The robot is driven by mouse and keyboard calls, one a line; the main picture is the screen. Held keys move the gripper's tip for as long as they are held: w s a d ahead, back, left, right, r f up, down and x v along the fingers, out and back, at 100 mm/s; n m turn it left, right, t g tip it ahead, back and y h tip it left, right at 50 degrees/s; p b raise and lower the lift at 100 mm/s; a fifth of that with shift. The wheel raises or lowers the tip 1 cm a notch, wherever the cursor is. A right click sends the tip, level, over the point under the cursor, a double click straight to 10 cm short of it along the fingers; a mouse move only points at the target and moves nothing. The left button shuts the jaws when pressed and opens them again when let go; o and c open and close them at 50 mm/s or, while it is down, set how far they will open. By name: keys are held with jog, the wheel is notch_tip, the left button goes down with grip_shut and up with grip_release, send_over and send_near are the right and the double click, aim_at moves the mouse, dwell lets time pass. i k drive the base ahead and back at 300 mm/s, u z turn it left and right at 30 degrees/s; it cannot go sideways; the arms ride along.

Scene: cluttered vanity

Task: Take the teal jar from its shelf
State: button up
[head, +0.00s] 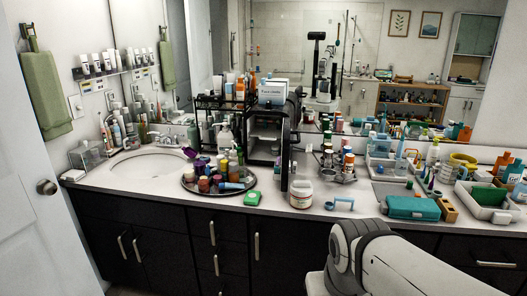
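I cannot single out a teal jar for certain. A small black cabinet (285,160) stands on the counter, its door swung out toward me. Its grey inside is partly visible, and I cannot make out a jar in it. A black wire rack (208,101) beside it on the left holds several bottles and tubes, too small to tell apart. My gripper is out of view; only white links of my arm show at the lower right.
A round dark tray (212,193) crowded with jars and bottles sits in front of the rack. A white tub (301,193) stands right of the cabinet door. A teal case (411,208) and several bins crowd the right side. The sink (152,165) is at left.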

aim_at(274, 148)
jog(key=z, duration=2.85)
jog(key=k, duration=1.15)
jog(key=u, duration=1.8)
jog(key=i, duration=1.05)
jog(key=u, duration=0.05)
